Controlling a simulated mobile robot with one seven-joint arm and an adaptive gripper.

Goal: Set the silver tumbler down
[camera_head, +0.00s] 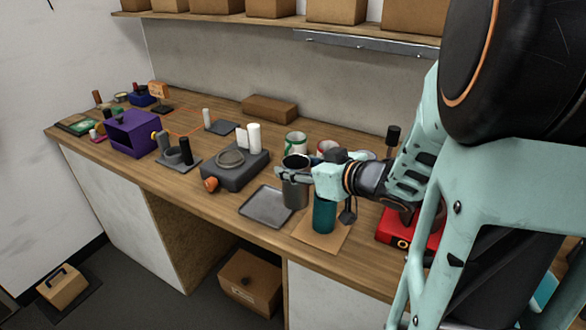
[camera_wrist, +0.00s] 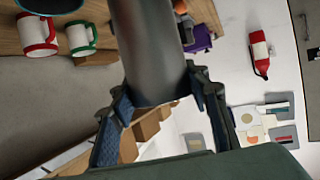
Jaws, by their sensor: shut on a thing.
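The silver tumbler (camera_head: 294,193) is a grey metal cylinder with a dark open top, roughly upright in the head view. My gripper (camera_head: 293,174) is shut around its upper part. In the wrist view, the tumbler (camera_wrist: 150,55) lies between the two fingers of my gripper (camera_wrist: 163,100). In the head view the tumbler appears just right of a flat grey tray (camera_head: 266,207). Whether its base touches the table is hard to tell.
A teal tumbler (camera_head: 324,214) stands on a brown board (camera_head: 306,237) close to the right. White mugs with green (camera_head: 296,137) and red (camera_head: 326,146) trim stand behind. A dark grey device (camera_head: 235,172) is left of the tray. The visible tray surface is bare.

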